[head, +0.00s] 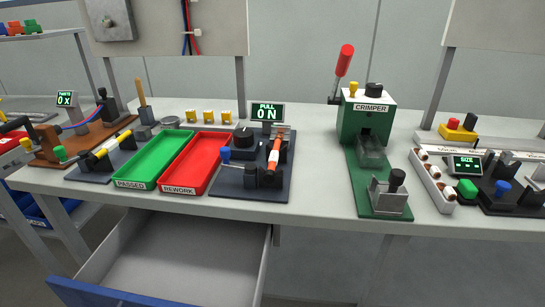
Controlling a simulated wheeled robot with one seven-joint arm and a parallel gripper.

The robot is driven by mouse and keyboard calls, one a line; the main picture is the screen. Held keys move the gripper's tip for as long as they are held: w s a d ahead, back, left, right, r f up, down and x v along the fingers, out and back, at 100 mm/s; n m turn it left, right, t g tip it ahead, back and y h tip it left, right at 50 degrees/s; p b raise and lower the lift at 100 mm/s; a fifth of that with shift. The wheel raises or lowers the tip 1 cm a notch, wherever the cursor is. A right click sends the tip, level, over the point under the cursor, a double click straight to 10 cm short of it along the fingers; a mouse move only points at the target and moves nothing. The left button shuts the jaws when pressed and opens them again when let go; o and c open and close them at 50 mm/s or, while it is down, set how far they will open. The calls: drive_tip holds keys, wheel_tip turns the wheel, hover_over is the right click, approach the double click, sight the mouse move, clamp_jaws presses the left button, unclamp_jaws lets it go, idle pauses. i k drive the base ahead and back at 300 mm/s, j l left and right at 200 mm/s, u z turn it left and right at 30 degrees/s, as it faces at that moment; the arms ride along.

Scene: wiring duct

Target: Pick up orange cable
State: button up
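A short orange piece with a pale band (274,153), which looks like the orange cable, lies lengthwise on the dark pull-test fixture (225,189). Its near end meets a black clamp (268,178), and its far end is near another dark holder. I cannot tell how firmly it is held. The fixture has a black knob, a blue-tipped lever and a display reading "PULL 0 N" (267,112). My gripper is not in view.
A red REWORK tray (181,187) and a green PASSED tray (137,182) lie left of the fixture. A green crimper (367,120) with a red-handled lever stands right. Bare table (318,185) lies between. An open drawer (185,262) juts out below.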

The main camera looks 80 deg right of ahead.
sight(269, 177)
drive_tip(key=k+l, duration=0.35)
drive_tip(key=k, duration=0.15)
drive_tip(key=k+l+u, duration=0.1)
drive_tip(key=k+l, duration=0.2)
drive_tip(key=k, duration=0.25)
drive_tip(key=k+l, duration=0.3)
drive_tip(key=k, duration=0.2)
